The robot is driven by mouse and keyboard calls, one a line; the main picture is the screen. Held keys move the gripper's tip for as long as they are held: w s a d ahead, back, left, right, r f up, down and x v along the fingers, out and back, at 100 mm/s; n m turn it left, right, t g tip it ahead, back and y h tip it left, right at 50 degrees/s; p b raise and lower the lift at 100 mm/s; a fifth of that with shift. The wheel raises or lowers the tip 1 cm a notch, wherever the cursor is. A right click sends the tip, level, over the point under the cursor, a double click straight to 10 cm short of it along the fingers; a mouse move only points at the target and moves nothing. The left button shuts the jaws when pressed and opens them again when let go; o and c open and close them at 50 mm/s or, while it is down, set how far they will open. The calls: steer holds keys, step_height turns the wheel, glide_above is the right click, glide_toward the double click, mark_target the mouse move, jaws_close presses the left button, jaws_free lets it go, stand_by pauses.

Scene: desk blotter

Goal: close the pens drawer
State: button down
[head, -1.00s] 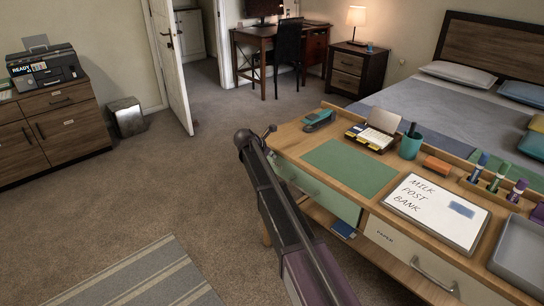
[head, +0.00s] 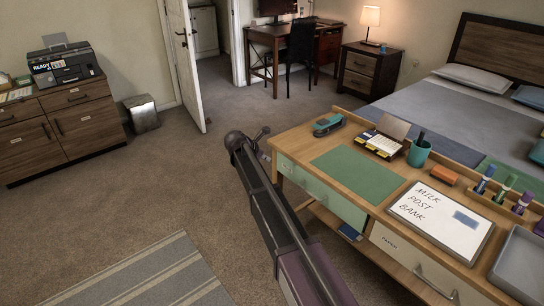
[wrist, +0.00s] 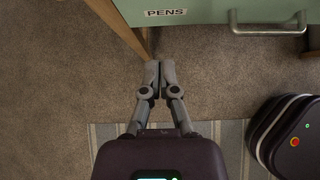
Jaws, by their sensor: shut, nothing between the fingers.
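The pens drawer (wrist: 215,12) has a pale green front with a "PENS" label and a pale bar handle (wrist: 270,26), at the top of the wrist view. My gripper (wrist: 154,76) is shut and empty, over the carpet. In the wrist view it is below and left of the handle, apart from the drawer.
The desk (head: 300,139) carries a green blotter (head: 357,173), a whiteboard (head: 440,218), a teal cup (head: 419,154) and a grey tray (head: 522,262). The paper drawer (head: 405,252) is to the right. A wooden leg (wrist: 122,25) stands left of the pens label. Open carpet lies left.

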steer(key=shift+p+v, duration=0.85)
steer(key=shift+v, duration=0.75)
steer(key=s+d+f+m+g+y, duration=0.1)
steer(key=s+d+f+m+g, duration=0.1)
steer(key=s+d+m, duration=0.5)
steer(key=s+d+f+m+g+y, duration=0.2)
steer(key=s+d+m, duration=0.3)
steer(key=s+d, duration=0.3)
steer(key=s+d+m+g+y, duration=0.15)
steer(key=s+d+m, duration=0.25)
steer(key=s+m, duration=0.4)
steer(key=s+d+m+y, duration=0.2)
steer(key=s+d+m, duration=0.3)
steer(key=s, duration=0.5)
step_height(320, 180, up, 17)
steer(key=a+m+p, duration=0.1)
steer(key=p, duration=1.7)
steer(key=shift+a+r+p, duration=0.15)
steer(key=shift+a+p, duration=0.15)
steer(key=shift+w, duration=0.1)
